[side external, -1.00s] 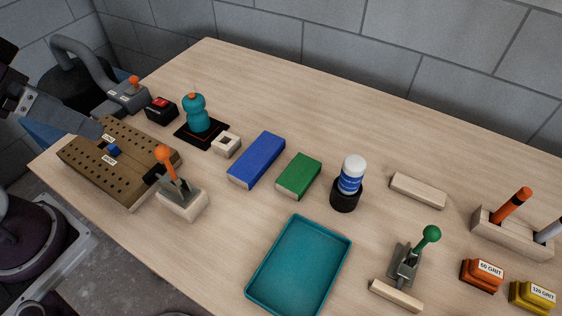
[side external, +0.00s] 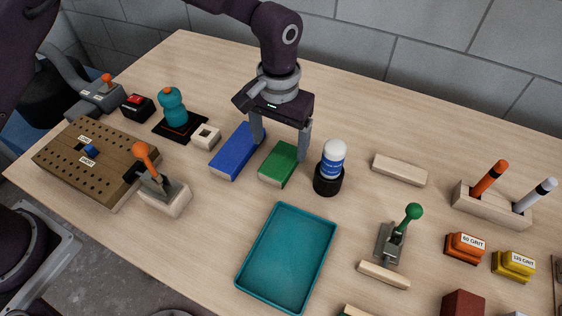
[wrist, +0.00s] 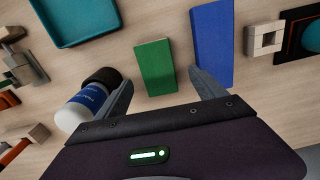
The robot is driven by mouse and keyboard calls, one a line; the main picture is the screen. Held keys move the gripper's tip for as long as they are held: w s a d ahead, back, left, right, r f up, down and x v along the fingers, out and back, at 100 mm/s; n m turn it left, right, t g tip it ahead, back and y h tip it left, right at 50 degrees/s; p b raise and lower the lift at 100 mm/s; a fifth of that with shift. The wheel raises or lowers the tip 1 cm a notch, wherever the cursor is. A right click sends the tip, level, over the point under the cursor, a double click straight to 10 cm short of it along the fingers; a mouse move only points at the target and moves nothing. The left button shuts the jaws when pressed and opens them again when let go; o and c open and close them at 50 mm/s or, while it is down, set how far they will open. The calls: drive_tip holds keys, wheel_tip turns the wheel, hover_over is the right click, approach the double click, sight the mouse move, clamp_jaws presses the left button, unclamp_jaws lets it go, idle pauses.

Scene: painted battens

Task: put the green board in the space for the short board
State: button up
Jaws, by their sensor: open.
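The green board (side external: 277,166) lies flat on the table, shorter than the blue board (side external: 231,160) to its left. My gripper (side external: 280,151) is open above the green board, with one finger on each side of it. In the wrist view the green board (wrist: 155,67) lies between and ahead of the fingers, apart from both. The left finger in the side view is close to the blue board. A brown perforated board (side external: 60,167) at the left carries LONG and SHORT labels, with a small blue piece (side external: 91,151) between them. The spaces by these labels are hard to make out.
A white-and-blue bottle in a black holder (side external: 328,180) stands close to the right finger. A teal tray (side external: 243,270) lies in front. A toggle clamp with an orange knob (side external: 145,153) stands beside the perforated board. A teal-topped tool (side external: 173,107) stands behind.

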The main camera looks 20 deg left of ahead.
sight(281, 160)
drive_tip(key=f, duration=0.4)
drive_tip(key=shift+s+d+f, duration=0.1)
drive_tip(key=shift+d+f, duration=0.1)
drive_tip(key=shift+f, duration=0.1)
drive_tip(key=shift+c, duration=0.4)
